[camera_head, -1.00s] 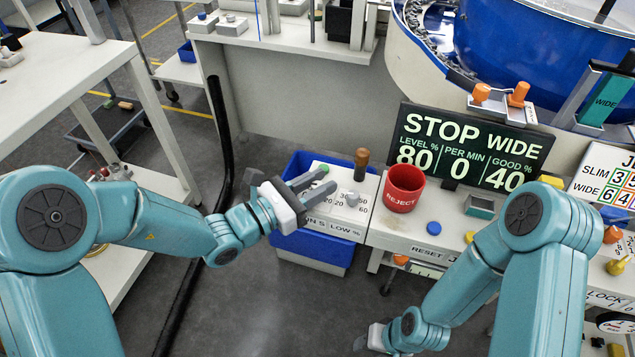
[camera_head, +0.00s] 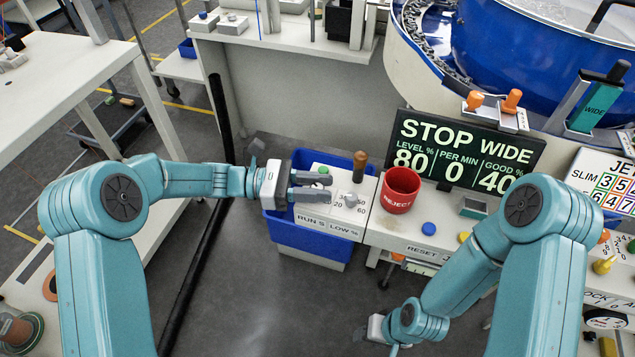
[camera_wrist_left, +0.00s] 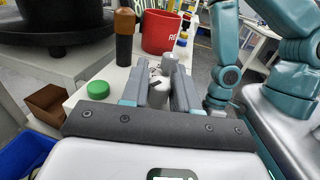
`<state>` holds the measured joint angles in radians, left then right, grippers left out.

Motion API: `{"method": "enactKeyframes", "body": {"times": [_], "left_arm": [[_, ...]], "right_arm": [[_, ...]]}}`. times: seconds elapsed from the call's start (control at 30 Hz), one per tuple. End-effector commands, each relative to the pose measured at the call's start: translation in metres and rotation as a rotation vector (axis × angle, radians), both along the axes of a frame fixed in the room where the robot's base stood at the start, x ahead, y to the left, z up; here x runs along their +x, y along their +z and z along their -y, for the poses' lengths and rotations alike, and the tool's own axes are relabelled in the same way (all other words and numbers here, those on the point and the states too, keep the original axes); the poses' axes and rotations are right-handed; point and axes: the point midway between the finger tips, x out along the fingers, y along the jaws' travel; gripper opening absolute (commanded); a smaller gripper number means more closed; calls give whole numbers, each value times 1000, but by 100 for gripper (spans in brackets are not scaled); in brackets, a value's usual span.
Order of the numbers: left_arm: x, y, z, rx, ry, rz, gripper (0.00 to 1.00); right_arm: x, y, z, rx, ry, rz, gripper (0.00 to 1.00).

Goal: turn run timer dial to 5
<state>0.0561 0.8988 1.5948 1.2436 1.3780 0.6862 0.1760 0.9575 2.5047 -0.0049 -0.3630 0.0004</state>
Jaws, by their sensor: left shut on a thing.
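The run timer dial sits above the "RUN S" label (camera_head: 312,220) on a white panel. In the head view the fingers of my left gripper (camera_head: 330,187) hide it. A second grey knob (camera_head: 350,201), over the "LOW %" label, stands just to the right. My right gripper (camera_head: 376,328) hangs low at the bottom; its fingers are not clear.
A green button (camera_head: 322,169) and an upright wooden-topped handle (camera_head: 360,167) stand behind the dials. A red REJECT cup (camera_head: 400,192) is right of them. A blue bin (camera_head: 308,246) is below the panel. The display (camera_head: 462,150) reads STOP WIDE.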

Motion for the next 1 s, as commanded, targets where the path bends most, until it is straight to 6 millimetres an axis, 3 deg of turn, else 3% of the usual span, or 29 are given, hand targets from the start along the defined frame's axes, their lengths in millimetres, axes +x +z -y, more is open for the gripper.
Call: {"method": "enactKeyframes", "body": {"times": [0.3, 0.83, 0.87, 0.9, 1.0], "left_arm": [[1, 0, 0, -1, -119, 1, 0], [0, 1, 0, -2, -143, 2, 0], [0, 1, 0, -3, -143, 1, 33], [0, 1, 0, -2, -143, 2, 46], [0, 1, 0, -2, -143, 2, 47]], "right_arm": [[0, 2, 0, 0, 0, 0, 43], [0, 2, 0, 0, 0, 0, 43], [0, 2, 0, 0, 0, 0, 43], [0, 2, 0, 0, 0, 0, 43], [0, 2, 0, 0, 0, 0, 43]]}}
